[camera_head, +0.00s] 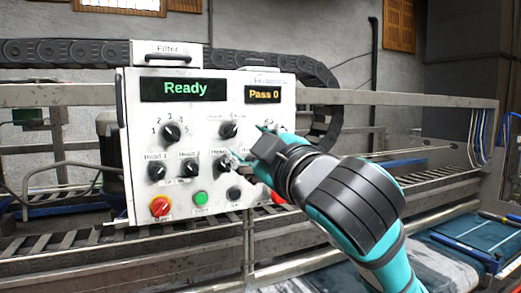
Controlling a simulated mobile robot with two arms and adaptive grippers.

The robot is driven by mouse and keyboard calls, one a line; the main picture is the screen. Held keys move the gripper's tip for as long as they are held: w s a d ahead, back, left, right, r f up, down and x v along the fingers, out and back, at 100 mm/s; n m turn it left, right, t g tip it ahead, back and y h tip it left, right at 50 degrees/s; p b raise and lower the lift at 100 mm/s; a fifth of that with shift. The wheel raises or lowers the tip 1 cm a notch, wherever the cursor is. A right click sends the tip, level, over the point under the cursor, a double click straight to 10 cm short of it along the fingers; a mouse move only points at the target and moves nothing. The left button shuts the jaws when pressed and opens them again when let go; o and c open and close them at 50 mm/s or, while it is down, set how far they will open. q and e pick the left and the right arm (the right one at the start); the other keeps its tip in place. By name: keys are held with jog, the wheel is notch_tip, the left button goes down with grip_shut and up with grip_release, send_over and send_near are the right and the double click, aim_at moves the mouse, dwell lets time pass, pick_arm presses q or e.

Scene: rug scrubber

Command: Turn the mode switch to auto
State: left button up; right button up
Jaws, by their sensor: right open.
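The white control panel (205,95) faces me, with a green "Ready" display (178,89) and an orange "Pass 0" display (264,95). It carries several black rotary knobs. One upper middle knob (228,130) has a small label above it that is too small to read, so I cannot tell which knob is the mode switch. My right gripper (244,147) is open in front of the panel's right side, its fingertips near the knobs there. It hides part of that area. I cannot tell whether it touches a knob. My left gripper is out of view.
A numbered dial (171,133), Head 1 knob (156,171) and Head 2 knob (190,169) sit on the left. Below are a red stop button (160,207) and a green button (200,198). Metal rails (400,98) and a conveyor stand behind the panel.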

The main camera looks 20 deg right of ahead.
jog(key=shift+s+f, duration=0.15)
jog(key=shift+s, duration=1.3)
